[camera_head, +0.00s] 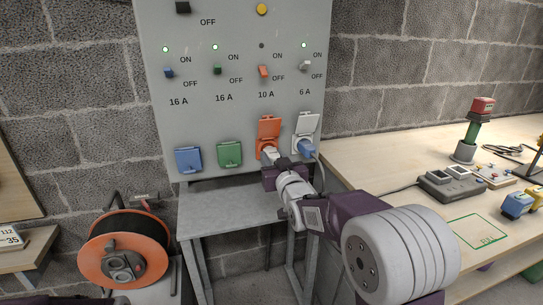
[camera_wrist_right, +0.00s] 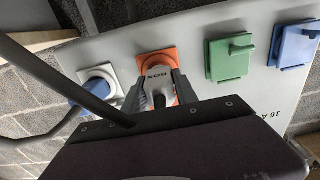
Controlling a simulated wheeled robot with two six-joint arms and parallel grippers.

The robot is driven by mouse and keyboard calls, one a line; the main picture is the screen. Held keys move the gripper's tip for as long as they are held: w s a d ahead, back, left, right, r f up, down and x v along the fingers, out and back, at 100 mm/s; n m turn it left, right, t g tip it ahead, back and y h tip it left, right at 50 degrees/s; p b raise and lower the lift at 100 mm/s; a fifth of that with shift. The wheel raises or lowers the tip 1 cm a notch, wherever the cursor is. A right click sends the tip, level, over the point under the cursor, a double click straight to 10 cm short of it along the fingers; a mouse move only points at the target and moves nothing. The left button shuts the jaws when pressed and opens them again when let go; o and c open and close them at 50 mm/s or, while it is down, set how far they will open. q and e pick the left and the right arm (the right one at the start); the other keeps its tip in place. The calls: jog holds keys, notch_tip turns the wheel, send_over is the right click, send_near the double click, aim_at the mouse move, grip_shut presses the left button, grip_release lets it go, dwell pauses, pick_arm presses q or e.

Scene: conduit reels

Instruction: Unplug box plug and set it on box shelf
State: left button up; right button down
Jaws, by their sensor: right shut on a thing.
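The box plug (camera_head: 269,153) is a pale plug at the orange socket (camera_head: 268,128), whose lid is raised. In the right wrist view the plug (camera_wrist_right: 154,66) carries the word BOX and sits against the orange socket face. My right gripper (camera_head: 277,163) is shut on it, with one finger on each side, also in the wrist view (camera_wrist_right: 157,85). How deep the plug sits is hidden. A grey shelf (camera_head: 225,217) stands below the panel; its top is bare where it shows. My left gripper is out of view.
A blue plug with a cable (camera_head: 306,148) is in the white socket just right of my gripper. Closed green (camera_head: 229,154) and blue (camera_head: 188,160) covers are to the left. An orange reel (camera_head: 124,250) and a wooden bench (camera_head: 400,158) flank the shelf.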

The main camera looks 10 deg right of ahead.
jog(key=shift+s+b, duration=0.75)
jog(key=shift+s, duration=1.4)
